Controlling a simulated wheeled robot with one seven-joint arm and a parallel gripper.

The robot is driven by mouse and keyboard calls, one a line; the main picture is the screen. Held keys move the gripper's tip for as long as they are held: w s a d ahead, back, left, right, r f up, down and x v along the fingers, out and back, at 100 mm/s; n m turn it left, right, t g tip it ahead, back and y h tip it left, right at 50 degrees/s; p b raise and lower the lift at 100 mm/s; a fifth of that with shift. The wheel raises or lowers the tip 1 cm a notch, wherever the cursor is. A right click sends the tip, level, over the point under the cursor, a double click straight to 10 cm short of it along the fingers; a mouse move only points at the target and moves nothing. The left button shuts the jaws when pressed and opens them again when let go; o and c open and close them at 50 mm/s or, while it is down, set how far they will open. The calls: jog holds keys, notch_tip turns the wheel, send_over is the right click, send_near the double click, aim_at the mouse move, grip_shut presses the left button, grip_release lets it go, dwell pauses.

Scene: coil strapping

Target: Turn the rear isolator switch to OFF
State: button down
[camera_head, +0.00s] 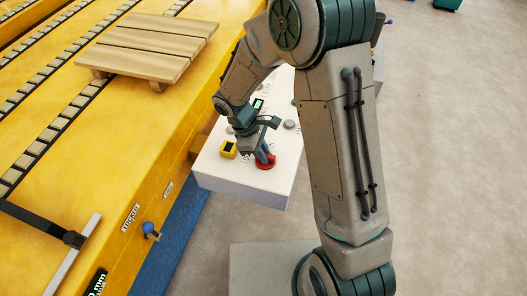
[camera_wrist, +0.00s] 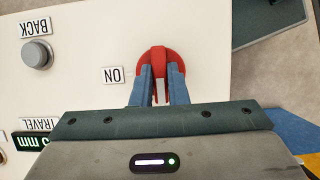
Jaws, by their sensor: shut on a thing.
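The isolator switch is a red rotary knob (camera_wrist: 160,58) on a white panel (camera_wrist: 90,70). In the wrist view an ON label (camera_wrist: 113,75) stands just left of it. In the head view the red switch (camera_head: 265,162) sits near the panel's front edge. My gripper (camera_wrist: 160,80) has its two blue fingers on either side of the knob's raised grip and is shut on it. The gripper (camera_head: 264,153) also shows in the head view, reaching down onto the switch. The fingers hide part of the knob; I see no OFF label.
A grey button (camera_wrist: 37,54) with a BACK label and a TRAVEL display (camera_wrist: 32,140) are on the same panel. The yellow machine with a wooden pallet (camera_head: 150,48) is at left. Open floor lies right.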

dwell(0.3)
jog(key=c, duration=1.4)
grip_release()
jog(key=shift+c, duration=0.2)
jog(key=p+v, duration=0.1)
jog(key=v, duration=1.3)
jog(key=shift+d, duration=0.1)
jog(key=s+d+r+m+t+y+p, duration=0.4)
jog(key=s+d+r+m+p, duration=0.2)
jog(key=s+d+r+m, duration=0.8)
jog(key=d, duration=0.3)
jog(key=shift+d+r, duration=0.2)
jog(key=shift+r, duration=0.15)
